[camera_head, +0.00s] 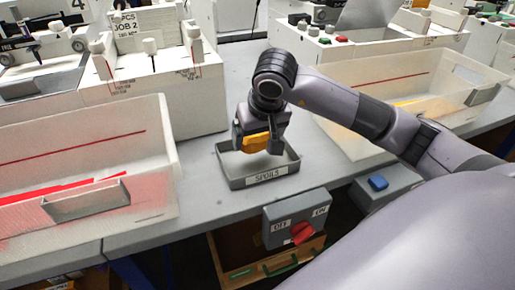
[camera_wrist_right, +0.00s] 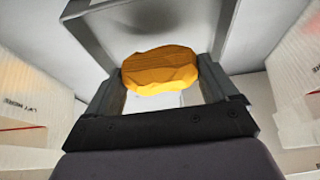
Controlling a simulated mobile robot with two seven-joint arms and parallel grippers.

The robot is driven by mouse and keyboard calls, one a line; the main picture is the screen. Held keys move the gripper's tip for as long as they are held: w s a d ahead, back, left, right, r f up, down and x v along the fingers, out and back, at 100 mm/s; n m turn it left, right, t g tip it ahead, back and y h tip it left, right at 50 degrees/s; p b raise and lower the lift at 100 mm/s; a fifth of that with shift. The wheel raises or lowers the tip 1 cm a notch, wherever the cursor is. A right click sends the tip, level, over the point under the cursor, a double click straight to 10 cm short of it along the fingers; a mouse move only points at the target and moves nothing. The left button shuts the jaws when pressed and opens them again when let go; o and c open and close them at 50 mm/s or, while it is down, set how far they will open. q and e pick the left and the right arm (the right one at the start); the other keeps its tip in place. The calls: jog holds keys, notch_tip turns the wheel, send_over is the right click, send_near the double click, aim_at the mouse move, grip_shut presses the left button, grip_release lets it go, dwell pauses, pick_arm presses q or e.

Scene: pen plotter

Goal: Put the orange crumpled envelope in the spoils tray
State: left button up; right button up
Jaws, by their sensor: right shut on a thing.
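The orange crumpled envelope (camera_head: 256,142) is a small lumpy yellow-orange piece between the fingers of my right gripper (camera_head: 258,143). In the right wrist view the envelope (camera_wrist_right: 160,71) spans the gap between the two fingers, and the right gripper (camera_wrist_right: 161,78) is shut on it. The spoils tray (camera_head: 266,178) is a shallow grey open tray with a "SPOILS" label on its front. The gripper and envelope hang over the tray in the head view. The tray's grey rim (camera_wrist_right: 82,8) also shows beyond the envelope in the wrist view. My left gripper is not in view.
A large white bin (camera_head: 150,135) with red contents stands left of the tray, and another white bin (camera_head: 395,75) stands at the right. A grey switch box (camera_head: 296,219) with a red knob is at the table's front edge. White machines line the back.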

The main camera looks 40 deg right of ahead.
aim_at(257, 149)
jog(key=shift+f, duration=1.8)
jog(key=shift+f, duration=0.15)
jog(key=o, duration=0.8)
jog(key=p+v, duration=0.1)
jog(key=v, duration=1.1)
jog(key=shift+s, duration=0.1)
